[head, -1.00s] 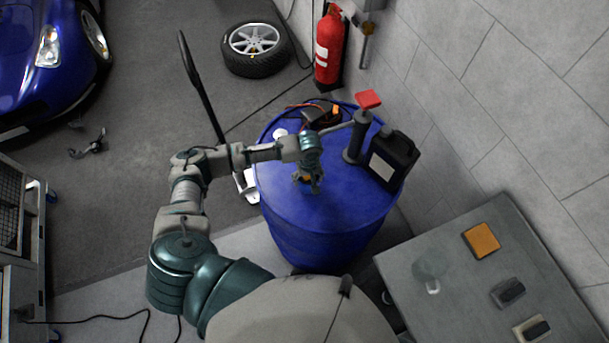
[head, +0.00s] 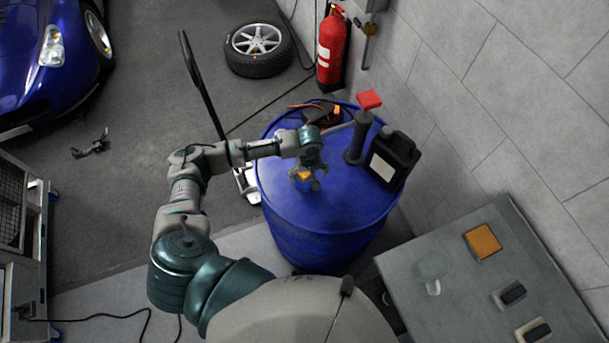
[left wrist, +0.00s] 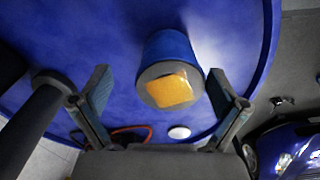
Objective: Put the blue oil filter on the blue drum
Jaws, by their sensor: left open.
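The blue oil filter (left wrist: 168,58) stands on top of the blue drum (left wrist: 60,30) in the left wrist view, its grey end with an orange-yellow square facing the camera. In the head view the filter (head: 304,180) shows small on the drum (head: 320,215), partly covered by the gripper. My left gripper (head: 306,184) is over the drum top. In the left wrist view its two fingers (left wrist: 162,100) are spread wide, one on each side of the filter, with gaps between them and it. My right gripper is not in view.
A hand pump (head: 358,140) with a red handle, a black canister (head: 391,157) and a dark device with an orange cable (head: 322,112) stand on the drum's far and right parts. A grey bench (head: 440,270) is at lower right. The drum's near top is clear.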

